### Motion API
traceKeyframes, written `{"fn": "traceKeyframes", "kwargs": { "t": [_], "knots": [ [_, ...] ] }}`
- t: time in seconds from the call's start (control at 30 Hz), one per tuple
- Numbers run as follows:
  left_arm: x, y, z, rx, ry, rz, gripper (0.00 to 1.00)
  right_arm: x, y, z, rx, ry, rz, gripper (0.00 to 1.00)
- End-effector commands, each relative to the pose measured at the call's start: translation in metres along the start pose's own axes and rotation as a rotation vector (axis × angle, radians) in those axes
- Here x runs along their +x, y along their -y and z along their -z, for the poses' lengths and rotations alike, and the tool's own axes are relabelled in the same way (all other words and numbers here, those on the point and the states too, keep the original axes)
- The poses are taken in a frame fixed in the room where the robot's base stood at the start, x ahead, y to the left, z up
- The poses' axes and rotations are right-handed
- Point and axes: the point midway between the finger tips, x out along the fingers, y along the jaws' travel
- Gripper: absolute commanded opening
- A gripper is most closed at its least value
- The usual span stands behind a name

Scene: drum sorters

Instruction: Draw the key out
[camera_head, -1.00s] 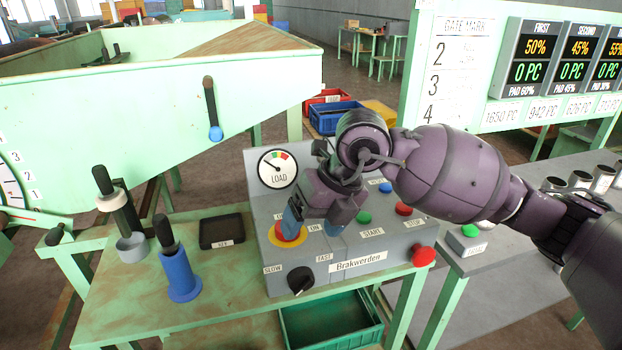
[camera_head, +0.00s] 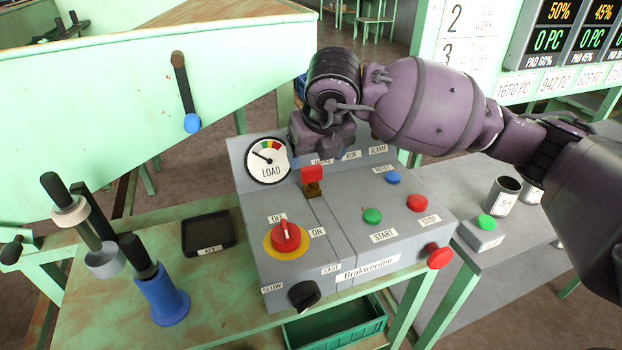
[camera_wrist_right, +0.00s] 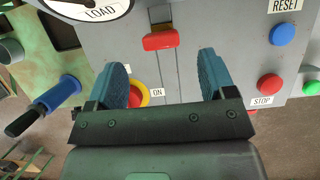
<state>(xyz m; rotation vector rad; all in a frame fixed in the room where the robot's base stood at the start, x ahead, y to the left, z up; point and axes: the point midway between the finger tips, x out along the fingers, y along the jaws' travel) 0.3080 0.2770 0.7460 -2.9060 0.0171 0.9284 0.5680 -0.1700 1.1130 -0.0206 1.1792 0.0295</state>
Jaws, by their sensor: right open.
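The red-headed key (camera_head: 313,176) stands in a brass-coloured lock on the sloping face of the grey control box (camera_head: 385,235), just right of the LOAD gauge. It also shows in the right wrist view (camera_wrist_right: 162,41), beyond the fingertips. My right gripper (camera_wrist_right: 163,75) is open and empty, its two blue finger pads spread wide to either side of the key's line and apart from it. My left gripper is not in view.
A shallow black tray labelled KEY (camera_head: 208,235) lies on the green bench left of the box. A red rotary switch (camera_head: 286,237) on a yellow ring, coloured buttons and a black knob (camera_head: 304,294) are on the box. A blue-based lever (camera_head: 161,295) stands at left.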

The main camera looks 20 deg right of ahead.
Motion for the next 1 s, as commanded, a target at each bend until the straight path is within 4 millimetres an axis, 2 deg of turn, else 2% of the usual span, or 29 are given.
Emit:
{"fn": "traceKeyframes", "kwargs": {
  "t": [0.27,0.53,0.8,1.0],
  "knots": [
    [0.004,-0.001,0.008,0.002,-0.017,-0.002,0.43,0.019,0.001,0.0,0.001,-0.001,0.0,0.77],
    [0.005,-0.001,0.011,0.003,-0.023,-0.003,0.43,0.054,0.001,-0.001,0.001,-0.002,-0.001,0.77],
    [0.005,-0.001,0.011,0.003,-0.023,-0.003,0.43,0.057,0.001,-0.001,0.0,0.001,-0.001,0.77],
    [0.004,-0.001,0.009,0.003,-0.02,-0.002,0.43,0.057,0.001,-0.001,0.0,0.001,-0.001,0.46]
  ]
}}
